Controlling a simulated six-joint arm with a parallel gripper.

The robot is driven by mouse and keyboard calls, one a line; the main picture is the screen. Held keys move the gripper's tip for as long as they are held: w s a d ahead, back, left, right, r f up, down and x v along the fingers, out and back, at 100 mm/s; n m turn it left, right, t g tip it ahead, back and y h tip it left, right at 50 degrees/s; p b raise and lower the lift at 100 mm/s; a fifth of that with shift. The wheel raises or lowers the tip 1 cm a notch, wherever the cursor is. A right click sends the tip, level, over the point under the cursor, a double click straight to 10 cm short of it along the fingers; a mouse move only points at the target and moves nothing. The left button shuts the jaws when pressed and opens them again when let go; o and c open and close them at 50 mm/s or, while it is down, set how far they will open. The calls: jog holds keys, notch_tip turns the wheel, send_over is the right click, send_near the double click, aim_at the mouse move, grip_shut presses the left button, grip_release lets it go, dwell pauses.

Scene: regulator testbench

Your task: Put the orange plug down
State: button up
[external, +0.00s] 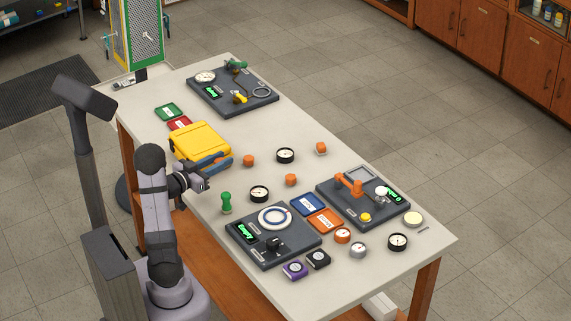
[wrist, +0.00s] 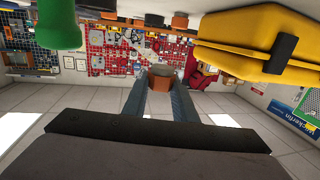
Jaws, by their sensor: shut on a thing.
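My gripper (wrist: 161,88) is shut on an orange plug (wrist: 161,78), which shows between the two fingertips in the wrist view. In the external view my gripper (external: 229,160) is over the table, beside the yellow case. An orange plug (external: 248,160) shows just past the fingertips there; I cannot tell whether it is the held one or whether it touches the table. Two other orange plugs stand on the table, one in the middle (external: 291,180) and one near the far edge (external: 321,148).
The yellow case (external: 200,142) is close beside my gripper. A green plug (external: 226,202) and black-rimmed gauges (external: 285,155) stand nearby. Dark test boards are at the back (external: 233,92), front (external: 273,238) and right (external: 362,198). The tabletop (external: 275,125) between the back board and the gauges is clear.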

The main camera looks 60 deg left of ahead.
jog(key=shift+r+p, duration=0.6)
jog(key=shift+r, duration=0.4)
notch_tip(320, 180, up, 3)
jog(key=a+p, duration=0.2)
notch_tip(320, 180, up, 5)
jog(key=n+g+y, duration=0.2)
jog(key=n+y, duration=0.2)
jog(key=y, duration=0.2)
send_over(196, 143)
jog(key=shift+f+p, duration=0.4)
jog(key=shift+f, duration=4.5)
jog(key=shift+f, duration=0.2)
jog(key=o, duration=1)
